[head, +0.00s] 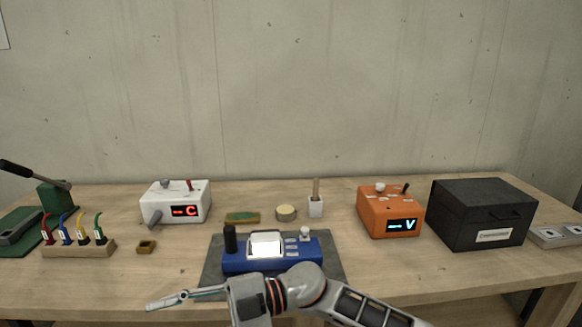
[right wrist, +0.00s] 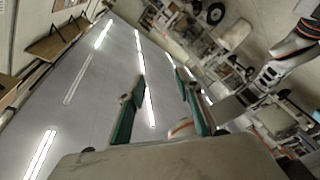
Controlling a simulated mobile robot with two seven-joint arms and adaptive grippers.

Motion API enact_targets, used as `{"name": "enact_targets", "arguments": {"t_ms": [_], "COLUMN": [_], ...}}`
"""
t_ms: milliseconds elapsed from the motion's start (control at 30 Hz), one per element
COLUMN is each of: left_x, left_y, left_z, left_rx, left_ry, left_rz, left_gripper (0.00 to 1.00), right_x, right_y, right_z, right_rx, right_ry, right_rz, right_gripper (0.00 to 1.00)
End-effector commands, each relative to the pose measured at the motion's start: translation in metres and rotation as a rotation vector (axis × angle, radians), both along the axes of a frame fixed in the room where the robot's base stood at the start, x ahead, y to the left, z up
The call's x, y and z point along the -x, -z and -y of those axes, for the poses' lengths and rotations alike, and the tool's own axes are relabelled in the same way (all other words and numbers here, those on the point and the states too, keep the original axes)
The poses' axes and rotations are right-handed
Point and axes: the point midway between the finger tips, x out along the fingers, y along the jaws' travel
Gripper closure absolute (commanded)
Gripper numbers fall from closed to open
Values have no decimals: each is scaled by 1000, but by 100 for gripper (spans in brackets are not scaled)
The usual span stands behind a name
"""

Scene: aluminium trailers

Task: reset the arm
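My right arm comes in from the lower right of the head view and lies across the front edge of the bench. Its gripper (head: 170,299) points left, in front of the blue device (head: 245,262). In the right wrist view the two green-padded fingers of this gripper (right wrist: 160,80) stand apart with nothing between them. Behind them are long ceiling lights and a tilted view of the room. A grey and orange arm link shows at the upper right there. My left gripper is not seen in the head view.
On the wooden bench (head: 375,276) stand a white box (head: 180,203) reading C, an orange box (head: 385,216) reading V, a black case (head: 470,222) and a wooden rack (head: 80,249) with coloured leads. A green lever press (head: 54,197) stands far left.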

Motion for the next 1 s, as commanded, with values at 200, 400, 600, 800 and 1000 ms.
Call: {"name": "enact_targets", "arguments": {"t_ms": [200,400,600,800,1000], "left_x": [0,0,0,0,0], "left_y": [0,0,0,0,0], "left_z": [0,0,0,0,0], "left_rx": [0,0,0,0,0], "left_ry": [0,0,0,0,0], "left_rz": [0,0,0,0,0], "left_gripper": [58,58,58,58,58], "right_x": [-28,-71,-98,-87,-35], "right_y": [-12,15,87,182,277], "right_z": [18,70,147,232,315], "right_rx": [-274,-401,-403,-295,-104], "right_ry": [289,619,969,1279,1536], "right_rz": [-196,-381,-571,-745,-901], "right_gripper": [66,66,66,66,66]}}
